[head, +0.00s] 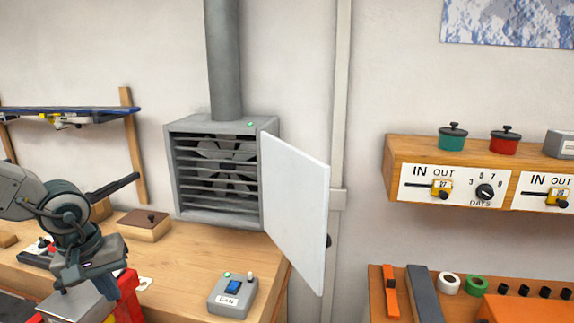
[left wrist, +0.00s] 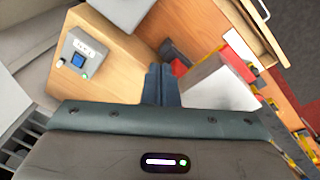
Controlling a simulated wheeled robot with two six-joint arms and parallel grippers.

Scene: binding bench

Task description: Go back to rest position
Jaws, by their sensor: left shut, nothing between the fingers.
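My left gripper (head: 128,287) hangs at the lower left of the head view, above the left part of the wooden bench (head: 185,262). Its blue-grey fingers are shut with nothing between them. In the left wrist view the closed fingers (left wrist: 161,86) point away from the camera, beside a pale block-like thing (left wrist: 212,85) and something red. I cannot tell whether they touch these. My right gripper is in neither view.
A grey fan box (head: 218,215) stands at the back with its white door (head: 297,210) swung open. A fan control box (head: 232,297) with a blue switch and a wooden block (head: 143,226) sit on the bench. A wooden shelf (head: 400,150) is at right.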

